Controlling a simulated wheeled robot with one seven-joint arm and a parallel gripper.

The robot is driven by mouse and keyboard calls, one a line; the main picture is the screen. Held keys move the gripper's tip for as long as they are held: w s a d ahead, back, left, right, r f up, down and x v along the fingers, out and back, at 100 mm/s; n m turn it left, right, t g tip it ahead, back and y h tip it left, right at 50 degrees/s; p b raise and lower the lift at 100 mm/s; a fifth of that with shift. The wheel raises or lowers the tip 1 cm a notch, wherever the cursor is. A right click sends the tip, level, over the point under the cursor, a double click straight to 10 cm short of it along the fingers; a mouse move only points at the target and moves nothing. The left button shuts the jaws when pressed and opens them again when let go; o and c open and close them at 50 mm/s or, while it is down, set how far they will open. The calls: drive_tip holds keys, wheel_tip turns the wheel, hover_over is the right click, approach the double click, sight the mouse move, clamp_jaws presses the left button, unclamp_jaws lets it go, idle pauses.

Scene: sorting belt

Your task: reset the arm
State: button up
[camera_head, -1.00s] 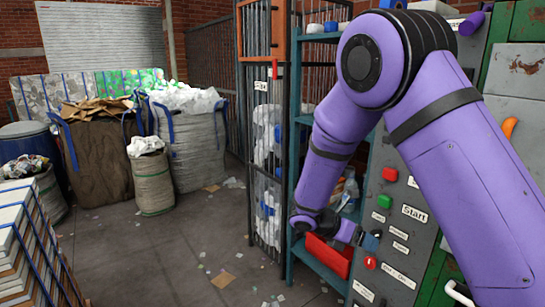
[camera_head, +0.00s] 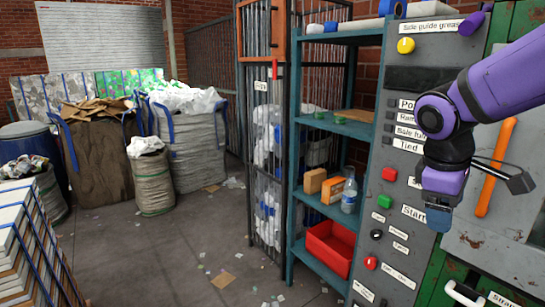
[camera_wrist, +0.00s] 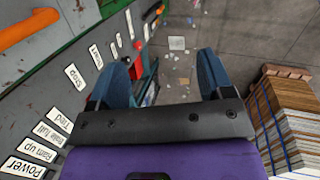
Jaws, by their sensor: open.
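My gripper (camera_head: 438,218) is at the right in the head view, in front of the grey control panel (camera_head: 408,165), with its blue fingers pointing down. In the wrist view my gripper (camera_wrist: 168,80) shows two blue fingers set wide apart with nothing between them. It is open and empty. My purple arm is folded in from the right edge of the head view. Part of the panel and its labels is hidden behind my wrist.
A teal shelf (camera_head: 335,125) holds a red bin (camera_head: 330,248), boxes and a bottle (camera_head: 349,195). An orange handle (camera_head: 495,168) is right of my gripper. Filled sacks (camera_head: 98,165) stand at the left, and stacked bales (camera_head: 30,245) at the lower left. The floor between is mostly clear.

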drive_tip(key=s+r+m+t+y, duration=0.3)
drive_tip(key=s+m, duration=0.5)
drive_tip(key=s, duration=0.4)
drive_tip(key=shift+s+r+m+t, duration=0.25)
drive_tip(key=shift+r+t, duration=0.45)
drive_tip(key=shift+r, duration=0.5)
drive_tip(key=shift+a, duration=0.1)
